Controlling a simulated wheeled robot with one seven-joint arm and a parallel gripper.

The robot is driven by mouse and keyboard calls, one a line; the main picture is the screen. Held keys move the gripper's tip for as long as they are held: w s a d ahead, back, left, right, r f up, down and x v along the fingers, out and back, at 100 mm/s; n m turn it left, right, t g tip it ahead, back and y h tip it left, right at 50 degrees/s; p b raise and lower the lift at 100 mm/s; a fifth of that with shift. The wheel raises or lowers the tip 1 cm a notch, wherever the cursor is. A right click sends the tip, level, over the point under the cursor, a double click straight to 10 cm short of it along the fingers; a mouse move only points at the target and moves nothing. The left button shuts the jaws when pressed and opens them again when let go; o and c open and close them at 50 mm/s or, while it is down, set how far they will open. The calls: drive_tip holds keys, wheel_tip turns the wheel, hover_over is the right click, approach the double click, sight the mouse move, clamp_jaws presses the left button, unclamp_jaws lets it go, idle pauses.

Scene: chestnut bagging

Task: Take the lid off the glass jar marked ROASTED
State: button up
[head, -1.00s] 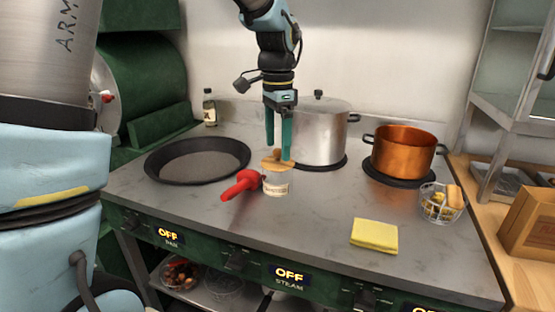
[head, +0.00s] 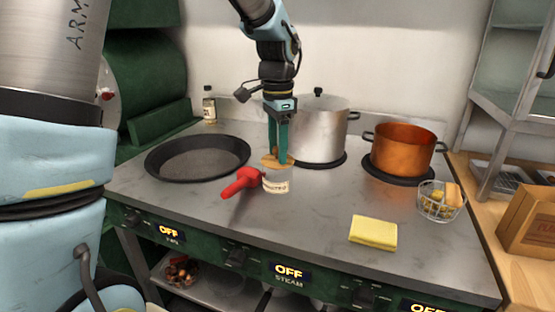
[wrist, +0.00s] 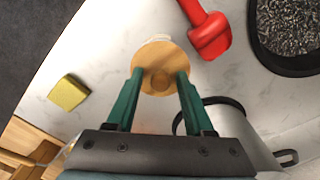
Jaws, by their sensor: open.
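The glass jar (head: 276,183) stands upright on the counter in the head view, with a pale label whose lettering is too small to read surely. Its round wooden lid (wrist: 160,62) sits on top and has a knob; in the head view the lid (head: 270,162) shows at the jar's mouth. My gripper (head: 277,160) points down over the lid. In the wrist view its two green fingers (wrist: 158,75) are open on either side of the knob. I cannot tell whether they touch it. The jar's body is mostly hidden below the lid there.
A red-handled tool (head: 243,181) lies close beside the jar. A dark pan (head: 197,176) is at the left, a steel pot (head: 320,125) behind, and a copper pot (head: 404,150) at the right.

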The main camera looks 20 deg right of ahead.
drive_tip(key=shift+f, duration=0.2)
drive_tip(key=c, duration=0.5)
drive_tip(key=shift+a, duration=0.1)
clamp_jaws()
drive_tip(key=shift+s+f, duration=0.1)
